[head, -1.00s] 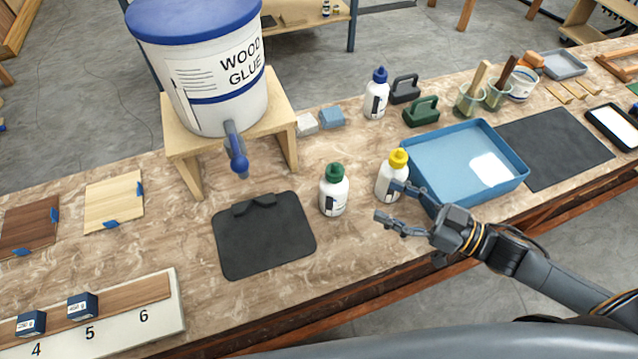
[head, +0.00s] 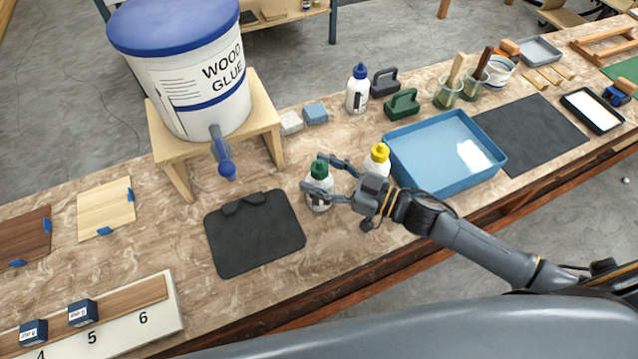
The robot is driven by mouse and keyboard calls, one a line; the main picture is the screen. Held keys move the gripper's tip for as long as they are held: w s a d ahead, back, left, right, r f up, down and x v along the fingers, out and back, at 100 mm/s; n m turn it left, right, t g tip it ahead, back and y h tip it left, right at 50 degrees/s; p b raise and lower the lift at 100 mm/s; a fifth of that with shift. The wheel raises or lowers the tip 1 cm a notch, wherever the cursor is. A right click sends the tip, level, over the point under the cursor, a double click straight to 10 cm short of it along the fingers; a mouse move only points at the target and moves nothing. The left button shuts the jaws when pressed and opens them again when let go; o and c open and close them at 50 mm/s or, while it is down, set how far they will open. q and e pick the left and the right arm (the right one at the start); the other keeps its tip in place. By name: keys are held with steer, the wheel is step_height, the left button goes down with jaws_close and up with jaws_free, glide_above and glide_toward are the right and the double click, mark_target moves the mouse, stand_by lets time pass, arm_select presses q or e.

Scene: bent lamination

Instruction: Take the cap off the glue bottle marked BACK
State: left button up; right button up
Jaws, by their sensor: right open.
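Three white glue bottles stand on the bench: one with a green cap (head: 319,169), one with a yellow cap (head: 380,152), and one with a blue cap (head: 360,71). The labels are too small to read, so I cannot tell which is marked BACK. My right gripper (head: 322,174) is open, its fingers spread on either side of the green-capped bottle's upper part. I cannot tell whether they touch it. The fingers and wrist hide part of this bottle (head: 319,203) and the lower part of the yellow-capped one. My left gripper is not in view.
A black mat (head: 254,240) lies left of the green-capped bottle. A wood glue bucket (head: 185,75) with a spout sits on a wooden stand (head: 268,118). A blue tray (head: 400,178) is right of the yellow-capped bottle. Green (head: 402,104) and dark (head: 385,82) handled blocks stand behind.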

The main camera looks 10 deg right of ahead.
steer(key=shift+w+a, duration=0.15)
jaws_close()
steer(key=shift+f, duration=0.1)
steer(key=shift+s+f, duration=0.1)
steer(key=shift+s, duration=0.1)
